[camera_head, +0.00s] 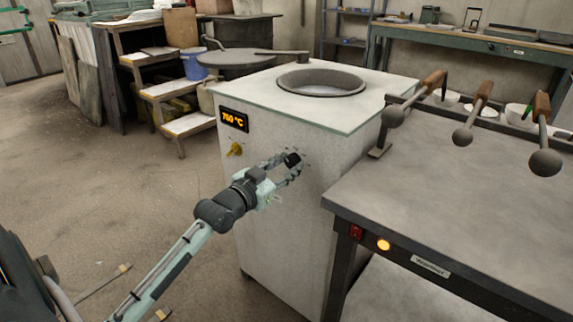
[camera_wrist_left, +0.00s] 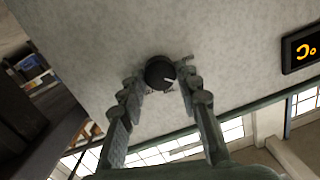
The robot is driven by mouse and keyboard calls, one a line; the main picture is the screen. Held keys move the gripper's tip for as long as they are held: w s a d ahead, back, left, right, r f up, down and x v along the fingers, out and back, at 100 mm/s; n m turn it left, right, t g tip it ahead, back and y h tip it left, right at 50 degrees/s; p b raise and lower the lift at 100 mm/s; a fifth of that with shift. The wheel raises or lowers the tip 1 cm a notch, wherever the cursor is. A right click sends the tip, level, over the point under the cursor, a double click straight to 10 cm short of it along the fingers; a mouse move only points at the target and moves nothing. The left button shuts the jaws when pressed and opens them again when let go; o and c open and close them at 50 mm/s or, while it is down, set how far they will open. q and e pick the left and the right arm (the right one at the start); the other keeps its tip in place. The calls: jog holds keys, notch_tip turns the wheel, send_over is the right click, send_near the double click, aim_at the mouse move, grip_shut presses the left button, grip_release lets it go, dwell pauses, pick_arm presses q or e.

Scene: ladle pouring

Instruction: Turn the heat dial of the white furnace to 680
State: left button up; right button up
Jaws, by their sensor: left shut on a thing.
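The white furnace (camera_head: 265,200) stands in the middle of the head view. Its orange display (camera_head: 234,119) shows a number in the seven hundreds in °C; the middle digit is hard to read. The black heat dial (camera_head: 292,158) sits on the front face, right of the display. My left gripper (camera_head: 294,166) is shut on the dial, a finger on either side. In the left wrist view the dial (camera_wrist_left: 160,73) shows between the fingertips, with a white pointer mark and small print around it. The display's edge (camera_wrist_left: 303,48) shows at the right there. My right gripper is not in view.
The round furnace opening (camera_head: 321,82) is on top, with the dark lid (camera_head: 236,58) swung aside. A grey table (camera_head: 460,190) with several hanging ladles (camera_head: 463,136) stands close on the right. The floor at left is mostly free.

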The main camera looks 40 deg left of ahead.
pick_arm(q)
jog(key=o, duration=1.2)
jog(key=shift+c, duration=0.2)
jog(key=s, duration=1.2)
jog(key=shift+r, duration=0.45)
